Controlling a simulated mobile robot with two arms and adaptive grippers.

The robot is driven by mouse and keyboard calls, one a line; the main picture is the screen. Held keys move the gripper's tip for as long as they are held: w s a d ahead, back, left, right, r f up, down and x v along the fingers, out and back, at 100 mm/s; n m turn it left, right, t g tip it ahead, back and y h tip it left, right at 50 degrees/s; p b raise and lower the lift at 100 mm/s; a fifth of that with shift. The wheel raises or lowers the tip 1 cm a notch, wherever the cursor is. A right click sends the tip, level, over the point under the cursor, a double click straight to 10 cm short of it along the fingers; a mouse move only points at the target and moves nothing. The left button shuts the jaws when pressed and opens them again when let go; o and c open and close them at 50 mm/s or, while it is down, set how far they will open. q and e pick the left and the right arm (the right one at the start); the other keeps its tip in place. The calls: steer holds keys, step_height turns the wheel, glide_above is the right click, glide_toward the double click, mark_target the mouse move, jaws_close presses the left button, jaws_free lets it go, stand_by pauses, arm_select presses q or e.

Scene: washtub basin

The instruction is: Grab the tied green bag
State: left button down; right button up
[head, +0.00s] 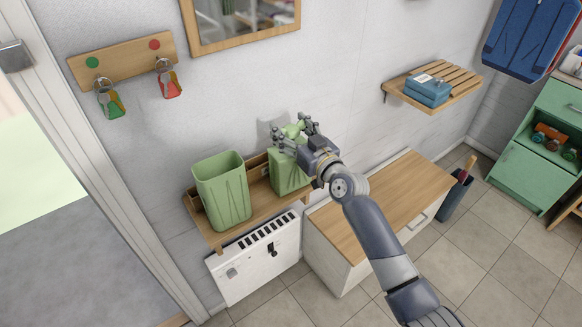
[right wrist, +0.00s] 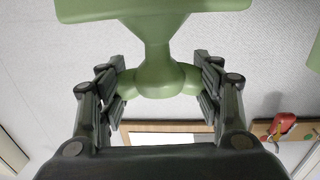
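The tied green bag (head: 288,172) stands on a small wooden wall shelf (head: 243,226), with its knotted top up. My right gripper (head: 293,134) is at the knot, its arm coming in from the lower right. In the right wrist view the bag's narrow neck and knot (right wrist: 155,70) lie between the two spread fingers of the right gripper (right wrist: 160,95). The fingers are open around the knot; whether they touch its side lobes I cannot tell. My left gripper is not in view.
An open green bin (head: 222,192) stands left of the bag on the same shelf. Below are a white heater (head: 255,262) and a wood-topped cabinet (head: 385,205). Keys hang on a wall rack (head: 122,62), left of a mirror (head: 243,20). A slatted shelf (head: 455,84) holds blue boxes.

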jaws_close()
steer(key=shift+r, duration=0.15)
